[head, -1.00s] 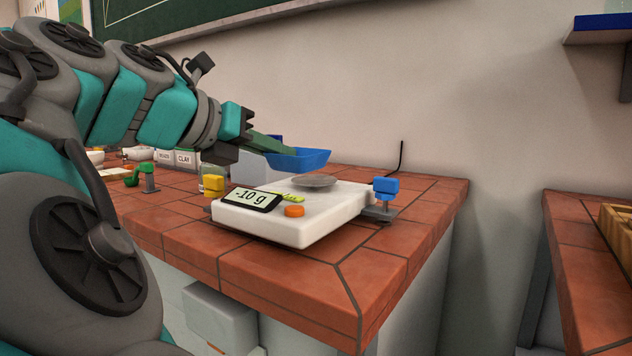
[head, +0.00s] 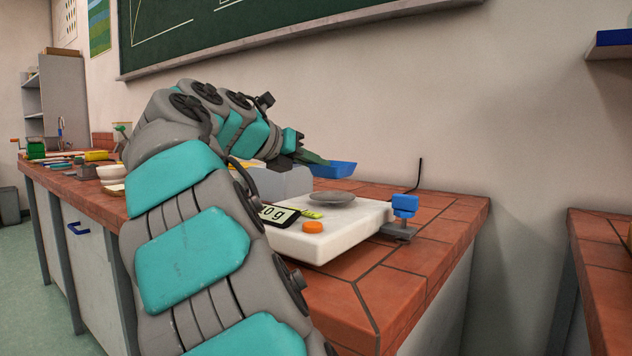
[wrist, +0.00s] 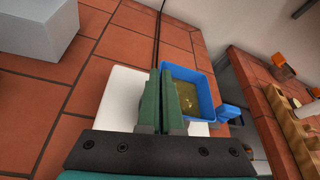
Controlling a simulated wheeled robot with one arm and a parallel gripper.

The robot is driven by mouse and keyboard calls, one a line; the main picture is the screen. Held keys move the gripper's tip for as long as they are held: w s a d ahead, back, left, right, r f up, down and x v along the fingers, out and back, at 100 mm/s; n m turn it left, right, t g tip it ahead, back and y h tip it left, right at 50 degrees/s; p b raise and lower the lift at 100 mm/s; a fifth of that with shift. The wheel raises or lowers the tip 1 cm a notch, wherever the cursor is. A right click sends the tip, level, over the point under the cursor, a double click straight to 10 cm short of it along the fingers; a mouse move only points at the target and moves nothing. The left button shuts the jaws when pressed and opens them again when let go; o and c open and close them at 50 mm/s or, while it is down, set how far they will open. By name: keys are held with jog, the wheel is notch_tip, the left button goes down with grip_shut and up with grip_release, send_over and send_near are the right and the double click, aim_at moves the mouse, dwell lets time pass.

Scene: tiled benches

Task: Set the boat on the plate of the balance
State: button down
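The boat is a small blue open tray (head: 334,169) with brownish contents, seen from above in the wrist view (wrist: 209,80). My gripper (head: 312,160) has its green fingers close together at the boat's left rim in the wrist view (wrist: 168,75). It appears shut on that rim, holding the boat in the air. The balance (head: 345,235) is white with an orange button and a display partly hidden by my arm, ending in "0 g". Its round grey plate (head: 332,198) is bare in the head view, with the boat above and apparently behind it. The boat and fingers hide the plate in the wrist view.
A blue-topped tap (head: 403,206) stands at the balance's right. A grey box (head: 287,182) stands behind the balance. A white bowl (head: 111,174) and other items lie on the bench at left. The tiled bench (head: 455,215) is clear at right; a gap separates it from another bench (head: 600,255).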

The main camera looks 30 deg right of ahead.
aim_at(317, 193)
jog(key=shift+f+b, duration=0.5)
jog(key=shift+f, duration=1.25)
jog(key=c, duration=1.1)
grip_release()
jog(key=shift+f, duration=0.1)
jog(key=p+v, duration=0.1)
jog(key=v, duration=1.1)
jog(key=shift+p, duration=0.35)
jog(key=shift+s, duration=0.1)
